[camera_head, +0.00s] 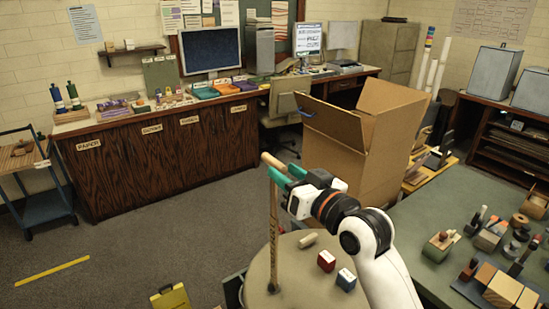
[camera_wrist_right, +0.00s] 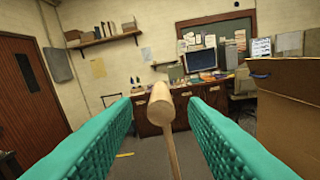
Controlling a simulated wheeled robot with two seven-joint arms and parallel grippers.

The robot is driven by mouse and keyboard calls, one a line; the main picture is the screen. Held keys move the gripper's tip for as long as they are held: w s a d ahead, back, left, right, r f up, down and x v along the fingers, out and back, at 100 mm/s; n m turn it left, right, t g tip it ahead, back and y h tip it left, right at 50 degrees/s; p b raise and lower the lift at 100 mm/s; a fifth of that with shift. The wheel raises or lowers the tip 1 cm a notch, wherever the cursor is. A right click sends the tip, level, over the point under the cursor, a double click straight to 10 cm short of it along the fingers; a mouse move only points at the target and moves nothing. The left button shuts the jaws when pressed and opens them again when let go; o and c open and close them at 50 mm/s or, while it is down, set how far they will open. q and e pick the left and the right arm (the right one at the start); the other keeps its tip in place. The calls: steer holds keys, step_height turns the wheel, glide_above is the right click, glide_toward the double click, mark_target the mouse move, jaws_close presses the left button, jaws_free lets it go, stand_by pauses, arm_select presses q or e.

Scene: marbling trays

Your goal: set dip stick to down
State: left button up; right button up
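The dip stick (camera_head: 274,235) is a tall, thin wooden stick with dark lettering. It stands about upright over the round pale table, with a thick wooden crosspiece (camera_head: 271,160) at its top. My right gripper (camera_head: 280,169) is at the top of the stick, its teal fingers spread. In the right wrist view the stick's rounded head (camera_wrist_right: 160,98) and shaft (camera_wrist_right: 168,140) show between the two fingers, with a gap on each side. Whether the head is between the fingertips or just beyond them is hard to tell. My left gripper is not in view.
The round table (camera_head: 308,284) also holds a red block (camera_head: 326,261), a blue-and-white block (camera_head: 346,280) and a small pale cylinder (camera_head: 308,240). A large open cardboard box (camera_head: 360,150) stands behind my right arm. A green-topped bench (camera_head: 415,215) with wooden tools is at right.

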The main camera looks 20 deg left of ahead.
mark_target(275, 164)
steer(key=shift+p+x, duration=0.5)
steer(key=shift+x, duration=1.9)
jaws_close()
